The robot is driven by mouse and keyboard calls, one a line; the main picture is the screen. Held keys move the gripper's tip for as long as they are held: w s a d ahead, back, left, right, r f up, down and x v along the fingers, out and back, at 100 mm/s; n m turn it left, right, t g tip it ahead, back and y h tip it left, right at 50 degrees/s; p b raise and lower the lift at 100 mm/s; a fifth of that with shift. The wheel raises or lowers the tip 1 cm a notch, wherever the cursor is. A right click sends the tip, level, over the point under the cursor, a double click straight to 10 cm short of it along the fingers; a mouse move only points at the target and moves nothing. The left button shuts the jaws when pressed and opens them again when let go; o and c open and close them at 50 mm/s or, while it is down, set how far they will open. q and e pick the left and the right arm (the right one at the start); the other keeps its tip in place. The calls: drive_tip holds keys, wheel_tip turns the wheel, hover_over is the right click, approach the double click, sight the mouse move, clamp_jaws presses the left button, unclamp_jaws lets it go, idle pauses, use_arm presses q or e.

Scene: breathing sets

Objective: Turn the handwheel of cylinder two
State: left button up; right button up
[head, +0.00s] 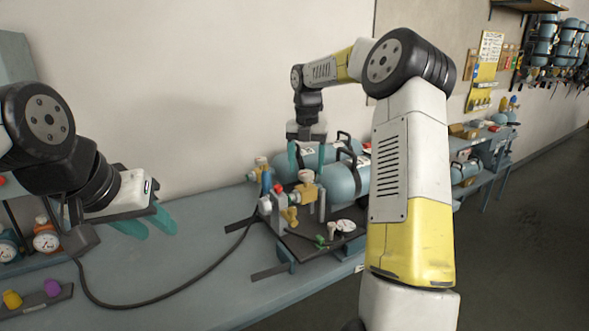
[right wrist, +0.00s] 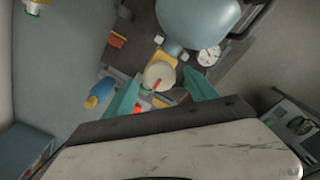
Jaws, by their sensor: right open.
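Two light-blue cylinders lie on their sides on a bench rack, a front one (head: 347,183) and one behind it (head: 286,168). Their beige handwheels, the front one (head: 306,176) and the rear one (head: 261,160), face left. I cannot read which cylinder is number two. My right gripper (head: 307,158) is above the cylinders, pointing down. In the right wrist view its teal fingers (right wrist: 163,98) are open, with a round cream handwheel (right wrist: 159,74) bearing a red mark beyond and between the tips; contact is not visible. My left gripper (head: 150,224) is open and empty over the bench at left.
The blue-grey bench (head: 185,270) has clear room at front left, crossed by a black hose (head: 160,299). A gauge (head: 345,226) and brass fittings are near the front cylinder. Yellow and purple knobs (head: 52,287) are at far left. More cylinders hang at far right.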

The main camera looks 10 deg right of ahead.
drive_tip(key=shift+f, duration=0.75)
drive_tip(key=c, duration=1.4)
drive_tip(key=shift+m, duration=0.3)
